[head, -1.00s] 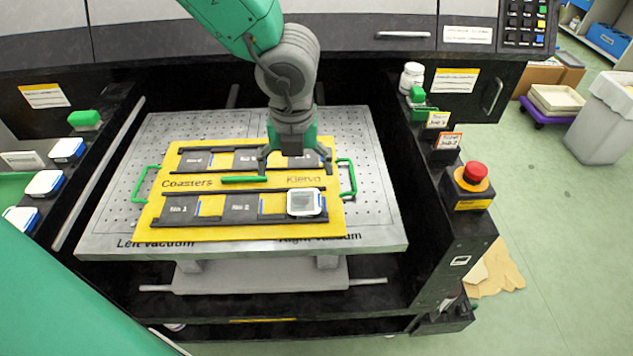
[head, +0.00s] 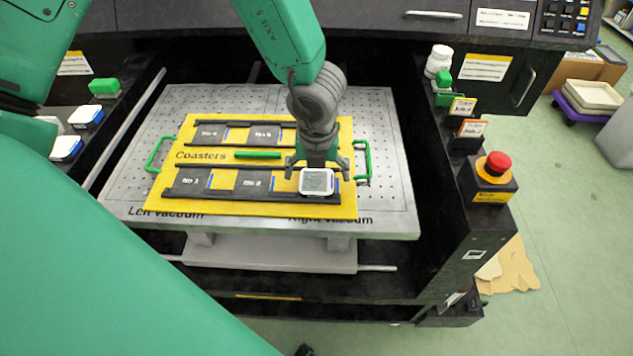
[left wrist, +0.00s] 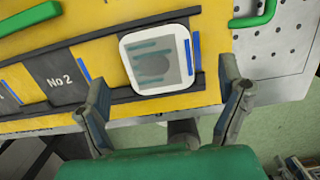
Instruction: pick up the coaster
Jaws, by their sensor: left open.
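The coaster (head: 317,182) is a white rounded square with a grey centre. It lies in the right-hand slot of the front row of the yellow board (head: 165,208). In the left wrist view the coaster (left wrist: 143,77) sits flat, with a blue strip along its right side. My left gripper (head: 318,172) is open above the coaster, with one finger to each side. In the left wrist view the left gripper (left wrist: 165,82) shows its fingers spread, tips near the coaster's near edge; I cannot tell whether they touch it. My right gripper is out of view.
The board has black rails, numbered slots and green handles (head: 363,160), and lies on a perforated metal plate (head: 385,205). A red stop button (head: 498,164) stands to the right.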

